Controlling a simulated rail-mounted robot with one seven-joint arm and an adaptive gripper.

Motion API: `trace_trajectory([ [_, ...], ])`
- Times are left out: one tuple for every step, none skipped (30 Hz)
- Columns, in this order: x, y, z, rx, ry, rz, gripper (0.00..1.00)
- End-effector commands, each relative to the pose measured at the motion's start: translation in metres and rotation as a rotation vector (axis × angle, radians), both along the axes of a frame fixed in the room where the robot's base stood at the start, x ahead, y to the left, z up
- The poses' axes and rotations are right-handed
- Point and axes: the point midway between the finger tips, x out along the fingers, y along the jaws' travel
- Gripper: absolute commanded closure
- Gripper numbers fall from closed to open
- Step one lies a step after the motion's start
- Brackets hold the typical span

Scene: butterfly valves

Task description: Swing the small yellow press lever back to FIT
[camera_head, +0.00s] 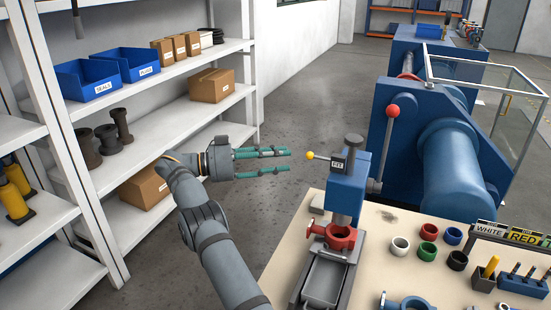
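The small press lever, a short rod with a yellow ball (310,155) at its end, sticks out to the left from the top of the blue press (346,190). A small dark plate reading FIT (337,163) sits beside the rod on the press head. My gripper (289,161) is left of the yellow ball, fingers pointing right toward it. The green fingers are spread apart, one above the other in the picture, with nothing between them. A gap shows between the fingertips and the ball.
A larger lever with a red ball (393,111) stands on the blue machine to the right. Several coloured rings lie on the bench (380,238). Shelves (150,80) stand at left.

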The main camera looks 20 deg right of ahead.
Motion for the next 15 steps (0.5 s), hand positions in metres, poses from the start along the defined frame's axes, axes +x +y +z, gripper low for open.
trace_trajectory([
  [0.0010, 0.0028, -0.0008, 0.000, -0.001, 0.002, 0.63],
  [0.0011, 0.0040, -0.0006, 0.001, 0.001, 0.001, 0.63],
  [0.0013, 0.0057, -0.0005, 0.000, -0.001, 0.002, 0.63],
  [0.0015, 0.0070, -0.0003, 0.000, 0.000, 0.003, 0.63],
  [0.0014, 0.0076, -0.0003, 0.000, 0.001, 0.002, 0.63],
  [0.0014, 0.0084, -0.0005, 0.001, 0.001, 0.003, 0.63],
  [0.0015, 0.0089, -0.0007, 0.002, 0.001, 0.003, 0.63],
  [0.0015, 0.0092, -0.0007, 0.002, 0.002, 0.003, 0.63],
  [0.0014, 0.0095, -0.0007, 0.002, 0.002, 0.003, 0.63],
  [0.0014, 0.0096, -0.0005, 0.002, 0.002, 0.003, 0.63],
  [0.0014, 0.0097, -0.0005, 0.001, 0.002, 0.003, 0.63],
  [0.0013, 0.0097, -0.0004, 0.001, 0.002, 0.003, 0.63],
  [0.0013, 0.0097, -0.0004, 0.001, 0.002, 0.003, 0.63],
  [0.0013, 0.0097, -0.0004, 0.001, 0.002, 0.003, 0.63],
  [0.0013, 0.0097, -0.0004, 0.001, 0.002, 0.003, 0.63],
])
